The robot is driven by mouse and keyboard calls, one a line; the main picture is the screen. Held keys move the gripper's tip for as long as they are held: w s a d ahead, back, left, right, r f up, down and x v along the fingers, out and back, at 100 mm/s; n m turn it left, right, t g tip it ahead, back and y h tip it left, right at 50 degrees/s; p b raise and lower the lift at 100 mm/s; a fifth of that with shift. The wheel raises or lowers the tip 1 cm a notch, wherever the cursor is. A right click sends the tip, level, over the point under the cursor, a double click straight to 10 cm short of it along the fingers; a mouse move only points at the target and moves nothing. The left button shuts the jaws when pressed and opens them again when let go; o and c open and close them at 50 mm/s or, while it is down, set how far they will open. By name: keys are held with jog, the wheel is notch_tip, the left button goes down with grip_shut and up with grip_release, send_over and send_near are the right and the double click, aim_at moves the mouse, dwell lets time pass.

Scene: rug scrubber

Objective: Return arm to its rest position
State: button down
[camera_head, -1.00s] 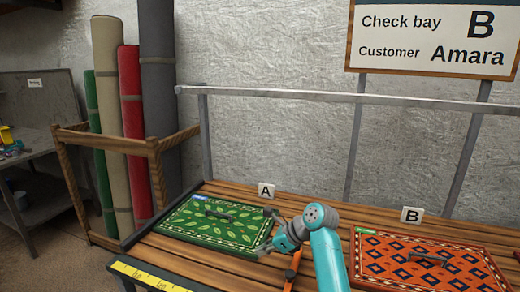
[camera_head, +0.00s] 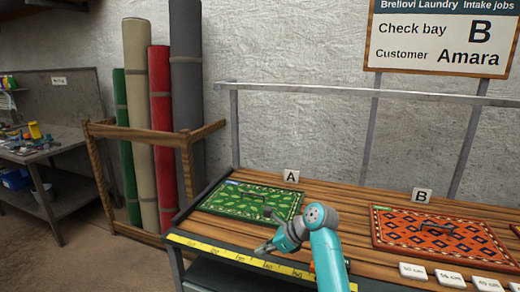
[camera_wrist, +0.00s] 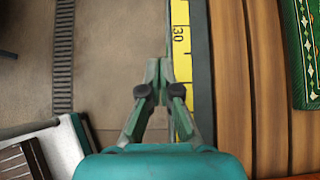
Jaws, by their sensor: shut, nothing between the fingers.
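My gripper (camera_head: 262,249) is at the end of my teal arm, over the front edge of the slatted wooden table. In the wrist view my gripper (camera_wrist: 153,66) points down with its fingertips together and nothing between them. It is over the yellow measuring strip (camera_wrist: 181,40) and the floor just beside it. The green leaf-pattern rug (camera_head: 228,200) lies in bay A, behind the gripper and apart from it. The orange patterned rug (camera_head: 430,234) lies in bay B to the right.
A yellow ruler (camera_head: 215,252) runs along the table's front edge. White size tags (camera_head: 450,277) lie at front right. A wooden rack (camera_head: 155,137) with rolled rugs stands left of the table. A metal rail (camera_head: 330,91) crosses behind. Floor (camera_head: 60,255) at left is clear.

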jog(key=s+d+f+n+t+h, duration=0.15)
jog(key=s+f, duration=0.35)
jog(key=f, duration=0.5)
jog(key=s+d+f+n+t, duration=0.1)
jog(key=s+d+f+t, duration=0.3)
jog(key=f, duration=0.6)
jog(key=s+d+f+n+t+h, duration=0.1)
jog(key=s+d+f+n+h, duration=0.15)
jog(key=s, duration=0.65)
jog(key=s+d+f+n+h, duration=0.15)
jog(key=s+f, duration=0.25)
jog(key=s, duration=0.5)
jog(key=s+d+f+n+t+h, duration=0.1)
jog(key=s+d+f+n, duration=0.2)
jog(key=s, duration=0.6)
jog(key=s+d+r+n+t+h, duration=0.1)
jog(key=s+d+r+n+t, duration=0.1)
jog(key=s+r+n, duration=0.4)
jog(key=s+d+r+n+t+h, duration=0.1)
jog(key=s+r+n, duration=0.5)
jog(key=s+r, duration=1)
jog(key=s+d+t, duration=0.1)
jog(key=s+d, duration=0.1)
jog(key=s, duration=0.1)
jog(key=shift+s, duration=0.4)
